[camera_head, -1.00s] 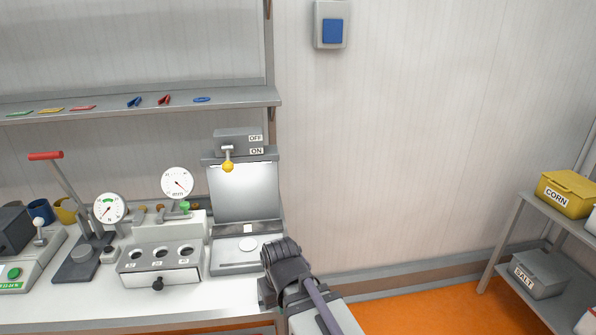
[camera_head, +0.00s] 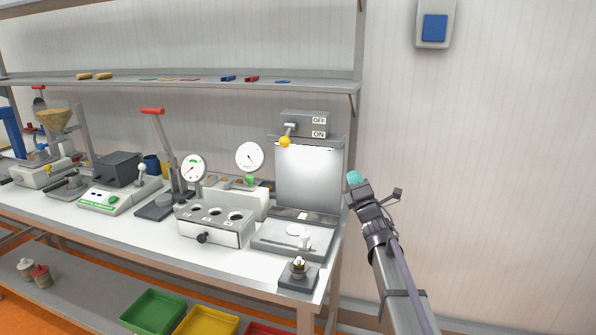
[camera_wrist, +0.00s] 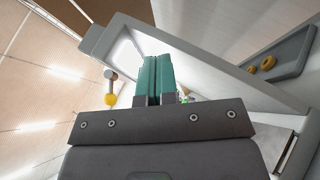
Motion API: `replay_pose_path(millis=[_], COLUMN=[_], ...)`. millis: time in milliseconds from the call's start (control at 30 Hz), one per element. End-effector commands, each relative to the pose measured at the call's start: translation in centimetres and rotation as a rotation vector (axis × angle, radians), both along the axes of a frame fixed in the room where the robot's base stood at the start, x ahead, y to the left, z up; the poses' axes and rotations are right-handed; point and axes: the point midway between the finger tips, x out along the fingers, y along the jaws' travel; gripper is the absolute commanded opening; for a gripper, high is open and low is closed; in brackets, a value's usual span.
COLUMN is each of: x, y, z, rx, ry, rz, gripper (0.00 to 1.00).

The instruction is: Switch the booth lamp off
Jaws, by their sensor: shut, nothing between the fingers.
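The lamp booth (camera_head: 308,180) stands at the right end of the bench, its back panel brightly lit. On its grey top box (camera_head: 304,122) are an OFF label (camera_head: 319,120) above an ON label (camera_head: 319,134). A lever with a yellow knob (camera_head: 285,141) hangs down at the box's left, the knob near ON height. My gripper (camera_head: 354,177), with teal fingertips, is right of the booth, apart from the lever. In the wrist view its fingers (camera_wrist: 153,80) are shut and empty, and the yellow knob (camera_wrist: 110,99) shows to their left.
A shelf (camera_head: 200,86) with small coloured items runs above the bench. Left of the booth stand a block with holes (camera_head: 215,226), dial gauges (camera_head: 249,157) and a red-handled press (camera_head: 153,111). A small device (camera_head: 298,275) sits at the bench's front corner.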

Motion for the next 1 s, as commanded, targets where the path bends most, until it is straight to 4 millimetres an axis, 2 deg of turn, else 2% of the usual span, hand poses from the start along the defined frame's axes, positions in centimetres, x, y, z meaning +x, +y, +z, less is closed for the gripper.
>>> replay_pose_path(millis=[33, 67, 200, 300, 400, 767, 867, 1000], x=[0.9, 0.8, -0.9, -2.3, -3.2, -3.7, -3.6, -3.5], y=[1.4, 2.4, 5.8, 7.0, 7.5, 7.6, 8.0, 9.5], z=[-0.6, -0.3, -0.3, -0.8, -1.2, -1.0, -0.4, 1.5], rx=[-0.100, -0.166, -0.385, -0.460, -0.490, -0.494, -0.494, -0.493], ry=[-0.146, -0.250, -0.683, -0.898, -1.014, -1.048, -1.047, -1.046], rz=[0.035, 0.054, 0.124, 0.151, 0.163, 0.167, 0.167, 0.168], gripper=[0.00, 0.00, 0.00, 0.00, 0.00, 0.00, 0.00, 0.00])
